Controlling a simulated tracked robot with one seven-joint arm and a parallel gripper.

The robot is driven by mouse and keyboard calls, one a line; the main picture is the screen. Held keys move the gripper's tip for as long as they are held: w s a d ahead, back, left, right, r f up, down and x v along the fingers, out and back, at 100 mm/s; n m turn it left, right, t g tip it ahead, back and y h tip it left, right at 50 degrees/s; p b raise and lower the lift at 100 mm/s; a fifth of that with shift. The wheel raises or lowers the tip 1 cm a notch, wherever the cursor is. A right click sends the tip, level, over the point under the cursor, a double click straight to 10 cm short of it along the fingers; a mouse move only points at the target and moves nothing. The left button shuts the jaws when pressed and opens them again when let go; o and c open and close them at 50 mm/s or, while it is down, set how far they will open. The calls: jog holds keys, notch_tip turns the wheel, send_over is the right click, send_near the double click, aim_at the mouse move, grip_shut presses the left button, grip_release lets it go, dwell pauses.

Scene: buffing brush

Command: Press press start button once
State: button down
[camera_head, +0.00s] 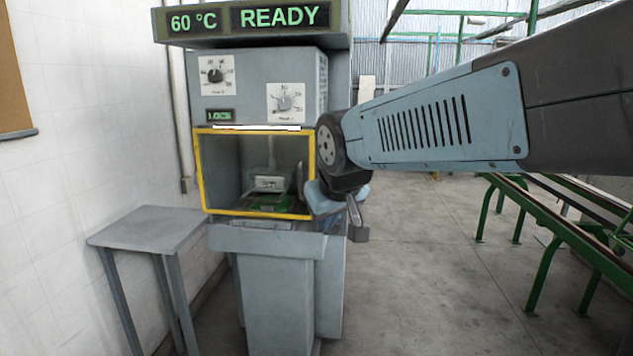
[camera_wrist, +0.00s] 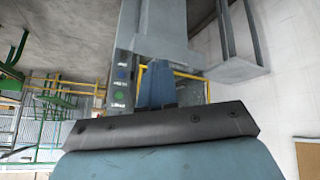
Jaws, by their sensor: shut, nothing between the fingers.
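The grey press (camera_head: 268,225) stands ahead of me, its sign (camera_head: 244,18) reading "60 °C" and "READY". A narrow button panel (camera_wrist: 122,82) shows in the wrist view, upside down, with a blue button (camera_wrist: 121,73) and a green button (camera_wrist: 119,95). Their small labels are not readable, so I cannot tell which is the start button. The panel is hidden from the head view.
A yellow frame (camera_head: 199,172) surrounds the press opening, with a block above a green board (camera_head: 272,201) inside. A small grey table (camera_head: 150,228) stands left by the white wall. Green-legged benches (camera_head: 560,235) stand right. The concrete floor between is clear.

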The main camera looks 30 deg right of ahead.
jog(key=w+d+f+n+t+y, duration=0.2)
jog(key=w+d+n+t, duration=0.3)
jog(key=w, duration=0.6)
jog(key=w+d+f+n+t+y, duration=0.3)
jog(key=w+d+n, duration=0.3)
jog(key=w+d, duration=0.4)
jog(key=shift+w+d+f+n+t, duration=0.2)
jog(key=shift+w+f+n+t, duration=0.2)
jog(key=shift+w+f+t, duration=0.45)
jog(key=shift+w+r, duration=0.25)
jog(key=shift+w, duration=0.05)
jog(key=w+d, duration=0.4)
jog(key=w, duration=0.3)
jog(key=shift+d, duration=0.4)
